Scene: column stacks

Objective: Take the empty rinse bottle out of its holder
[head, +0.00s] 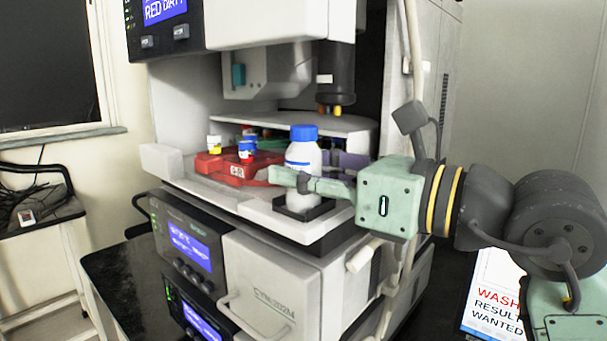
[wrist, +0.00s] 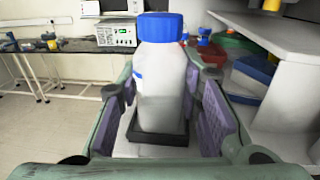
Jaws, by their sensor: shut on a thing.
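The rinse bottle (head: 302,158) is white and translucent with a blue cap. It stands upright in a black square holder (head: 303,209) on the front ledge of the machine. My gripper (head: 292,181) comes in from the right and is shut on the bottle's body. In the wrist view the bottle (wrist: 160,85) is between my two finger pads, and the holder (wrist: 158,133) shows around and below its base. I cannot tell whether the bottle's base touches the holder floor. The bottle's far side is hidden.
A red carousel tray (head: 225,165) with several small capped vials is behind and left of the bottle. A grey unit (head: 265,70) and black cylinder (head: 335,75) hang above and behind. A sign (head: 493,290) stands at lower right.

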